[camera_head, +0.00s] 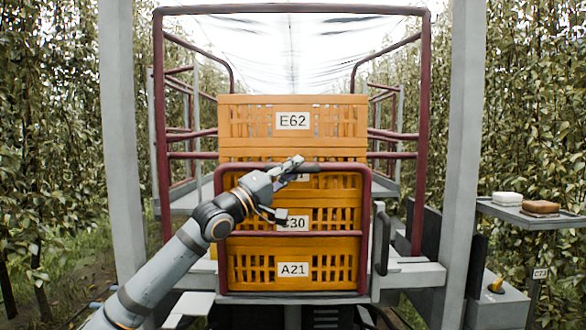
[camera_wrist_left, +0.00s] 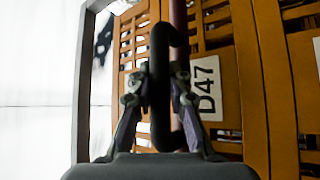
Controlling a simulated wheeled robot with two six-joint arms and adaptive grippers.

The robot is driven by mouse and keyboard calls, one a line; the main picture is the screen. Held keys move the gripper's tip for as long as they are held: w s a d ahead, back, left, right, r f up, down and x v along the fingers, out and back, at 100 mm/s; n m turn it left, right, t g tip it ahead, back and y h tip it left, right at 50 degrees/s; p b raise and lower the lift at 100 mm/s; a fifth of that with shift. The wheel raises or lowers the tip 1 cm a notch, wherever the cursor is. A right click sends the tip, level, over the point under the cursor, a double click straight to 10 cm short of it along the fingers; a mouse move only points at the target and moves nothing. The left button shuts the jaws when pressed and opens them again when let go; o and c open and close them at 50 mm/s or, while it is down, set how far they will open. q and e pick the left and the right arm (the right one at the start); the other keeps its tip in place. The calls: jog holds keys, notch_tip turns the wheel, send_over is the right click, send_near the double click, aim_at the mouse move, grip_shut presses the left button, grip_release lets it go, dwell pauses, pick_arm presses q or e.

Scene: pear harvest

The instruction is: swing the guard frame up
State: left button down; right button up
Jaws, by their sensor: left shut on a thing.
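The guard frame (camera_head: 366,235) is a dark red tubular loop standing upright in front of the crate stack, with a cross bar at mid height. Its top bar carries a dark grip (camera_head: 325,167). My left gripper (camera_head: 297,167) reaches in from the lower left and is shut on this grip. In the left wrist view, both fingers of the left gripper (camera_wrist_left: 160,95) close on the dark grip (camera_wrist_left: 160,60) from either side. The red tube of the guard frame (camera_wrist_left: 178,18) shows behind it. My right gripper is not in view.
Orange crates (camera_head: 240,125) labelled E62 and A21 are stacked behind the frame; the wrist view shows a D47 label (camera_wrist_left: 206,88). A tall red rail frame (camera_head: 162,120) surrounds the platform. Grey posts (camera_head: 120,120) flank it. A side shelf (camera_head: 530,213) stands right.

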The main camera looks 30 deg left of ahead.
pick_arm(q)
jog(key=shift+f, duration=0.1)
jog(key=c, duration=1.3)
grip_release()
jog(key=shift+o, duration=0.2)
jog(key=shift+a, duration=0.1)
